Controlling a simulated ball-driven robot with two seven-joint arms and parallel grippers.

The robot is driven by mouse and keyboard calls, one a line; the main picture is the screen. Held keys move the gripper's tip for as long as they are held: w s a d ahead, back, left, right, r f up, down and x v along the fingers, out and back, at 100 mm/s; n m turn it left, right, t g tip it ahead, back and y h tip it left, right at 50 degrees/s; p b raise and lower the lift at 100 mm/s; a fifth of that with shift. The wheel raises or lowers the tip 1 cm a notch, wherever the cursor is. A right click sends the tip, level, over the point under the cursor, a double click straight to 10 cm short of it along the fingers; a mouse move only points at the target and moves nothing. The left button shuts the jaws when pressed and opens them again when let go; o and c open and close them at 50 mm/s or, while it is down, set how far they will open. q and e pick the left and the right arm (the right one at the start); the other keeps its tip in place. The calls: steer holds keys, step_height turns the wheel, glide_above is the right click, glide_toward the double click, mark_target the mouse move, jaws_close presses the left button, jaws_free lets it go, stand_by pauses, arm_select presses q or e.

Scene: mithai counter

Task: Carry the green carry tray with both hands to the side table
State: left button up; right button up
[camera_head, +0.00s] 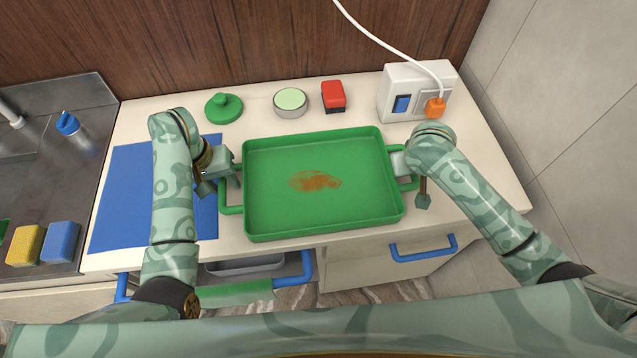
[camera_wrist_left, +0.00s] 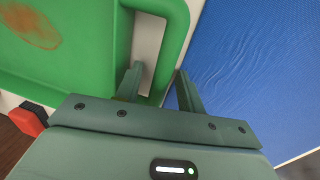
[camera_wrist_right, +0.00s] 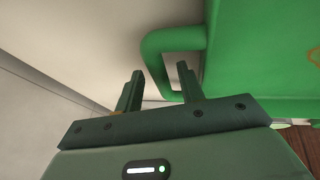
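The green carry tray (camera_head: 275,212) lies flat on the counter, with a brown stain on its floor. It has a loop handle on its left side (camera_head: 227,210) and one on its right (camera_head: 408,183). My left gripper (camera_head: 220,182) is at the left handle; in the left wrist view its fingers (camera_wrist_left: 160,88) stand apart with the handle bar (camera_wrist_left: 178,45) between them. My right gripper (camera_head: 412,178) is at the right handle; in the right wrist view its fingers (camera_wrist_right: 160,88) are apart on both sides of the handle bar (camera_wrist_right: 153,55). I cannot make out a side table.
A blue mat (camera_head: 125,195) lies left of the tray. Behind it stand a green lidded item (camera_head: 223,108), a round tin (camera_head: 291,103), a red box (camera_head: 333,97) and a white socket box (camera_head: 400,82) with a cable. Below the counter edge are blue drawer handles (camera_head: 423,250).

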steer(key=shift+s+a+r, duration=0.1)
steer(key=shift+r, duration=0.2)
arm_select(q)
step_height(320, 180, up, 12)
steer(key=a, duration=0.2)
steer(key=shift+s+f, duration=0.15)
arm_select(e)
steer(key=v, duration=1.1)
steer(key=shift+r, duration=0.15)
arm_select(q)
steer(key=o, duration=0.8)
steer(key=shift+a, duration=0.1)
